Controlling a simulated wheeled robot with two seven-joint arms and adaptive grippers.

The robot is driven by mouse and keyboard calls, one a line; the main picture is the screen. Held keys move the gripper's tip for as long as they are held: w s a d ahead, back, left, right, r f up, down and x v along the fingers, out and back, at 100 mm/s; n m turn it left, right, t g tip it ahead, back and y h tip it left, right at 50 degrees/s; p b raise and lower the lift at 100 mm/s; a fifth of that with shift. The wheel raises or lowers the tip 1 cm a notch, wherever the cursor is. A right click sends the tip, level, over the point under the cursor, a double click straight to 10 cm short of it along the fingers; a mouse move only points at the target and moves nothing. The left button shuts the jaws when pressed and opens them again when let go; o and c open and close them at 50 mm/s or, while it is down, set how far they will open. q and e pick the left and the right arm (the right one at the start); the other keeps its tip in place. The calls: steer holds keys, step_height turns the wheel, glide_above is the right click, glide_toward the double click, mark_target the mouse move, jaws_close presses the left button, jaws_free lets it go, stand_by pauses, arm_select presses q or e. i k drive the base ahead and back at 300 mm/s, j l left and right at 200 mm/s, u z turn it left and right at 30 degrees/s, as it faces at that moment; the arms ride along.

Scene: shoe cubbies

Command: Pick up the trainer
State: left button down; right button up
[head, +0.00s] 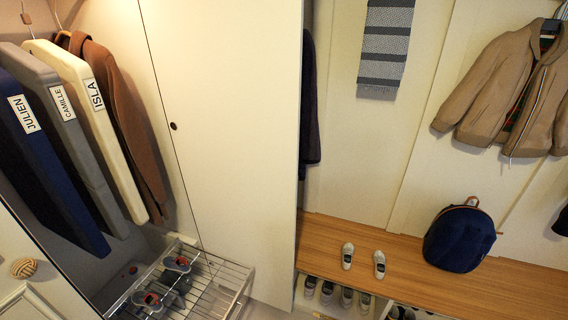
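Two light grey shoes stand side by side on the wooden bench, a left one (347,256) and a right one (380,264), with a small gap between them. Grey shoes with red inside sit on the wire rack at lower left, one farther back (177,264) and one nearer (147,300). Several more shoes (327,291) show in the cubbies under the bench, partly hidden by its front edge. I cannot tell which of these is the trainer. Neither of my grippers is in view.
A navy backpack (460,238) stands on the bench (415,275), right of the pair. The wire rack (228,280) juts out at lower left, below hanging garment covers (55,150) and a brown coat (115,120). A tan jacket (510,95) and striped scarf (387,45) hang above the bench.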

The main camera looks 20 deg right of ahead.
mark_target(348, 248)
steer(key=z, duration=1.25)
